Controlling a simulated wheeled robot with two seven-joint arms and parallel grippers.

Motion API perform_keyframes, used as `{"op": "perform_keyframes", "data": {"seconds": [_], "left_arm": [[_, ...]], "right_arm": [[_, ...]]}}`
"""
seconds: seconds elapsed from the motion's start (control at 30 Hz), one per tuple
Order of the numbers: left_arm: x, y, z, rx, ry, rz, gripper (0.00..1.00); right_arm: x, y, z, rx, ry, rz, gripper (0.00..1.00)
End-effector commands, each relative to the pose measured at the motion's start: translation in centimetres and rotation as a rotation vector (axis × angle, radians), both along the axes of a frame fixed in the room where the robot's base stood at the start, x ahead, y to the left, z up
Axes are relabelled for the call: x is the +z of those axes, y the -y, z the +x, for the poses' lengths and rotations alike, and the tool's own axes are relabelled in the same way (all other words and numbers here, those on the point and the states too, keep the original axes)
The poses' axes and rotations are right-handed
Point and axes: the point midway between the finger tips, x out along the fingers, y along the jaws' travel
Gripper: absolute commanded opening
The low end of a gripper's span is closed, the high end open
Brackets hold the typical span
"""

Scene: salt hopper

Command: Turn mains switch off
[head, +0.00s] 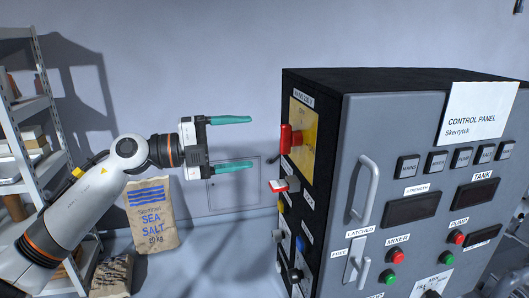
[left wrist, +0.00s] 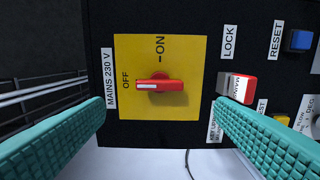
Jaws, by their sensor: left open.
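The mains switch is a red handle (head: 290,138) on a yellow plate (head: 301,136), on the dark side face of the control cabinet. In the left wrist view the red handle (left wrist: 167,86) lies across the yellow plate (left wrist: 185,55). Its white-marked end points left to the OFF label; ON is at the top of the plate. My left gripper (head: 232,143) is open and empty, its teal fingers pointing at the cabinet, apart from the handle. In the left wrist view its fingers frame the plate from either side. My right gripper is not in view.
A red-and-white piece (left wrist: 236,88) by the LOCK label sits beside the plate, with a blue RESET button (left wrist: 300,40) farther along. The cabinet front (head: 395,130) has a protruding handle (head: 366,188). A sea salt sack (head: 152,214) and a shelf (head: 30,110) stand left.

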Motion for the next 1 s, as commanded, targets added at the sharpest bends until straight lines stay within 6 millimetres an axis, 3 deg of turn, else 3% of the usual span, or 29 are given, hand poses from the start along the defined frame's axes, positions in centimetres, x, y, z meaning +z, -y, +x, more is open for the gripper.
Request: {"op": "perform_keyframes", "data": {"seconds": [0.2,0.67,0.77,0.83,0.97,1.0], "left_arm": [[-0.1,-2.4,-0.8,0.0,0.0,0.0,0.78],[-0.7,-2.8,-0.3,0.007,-0.02,-0.028,0.78],[-3.3,-3.4,1.9,0.046,-0.091,-0.126,0.78],[-6.8,-4.3,4.3,0.106,-0.174,-0.234,0.78],[-15.3,-6.9,8.3,0.272,-0.346,-0.422,0.78],[-18.2,-7.7,9.0,0.328,-0.396,-0.465,0.78]], "right_arm": [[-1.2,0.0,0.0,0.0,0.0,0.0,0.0],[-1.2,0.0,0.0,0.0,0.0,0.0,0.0],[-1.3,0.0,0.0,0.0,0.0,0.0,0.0],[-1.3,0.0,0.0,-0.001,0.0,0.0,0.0],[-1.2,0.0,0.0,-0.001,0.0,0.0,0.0],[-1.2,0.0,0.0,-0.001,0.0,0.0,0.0]]}}
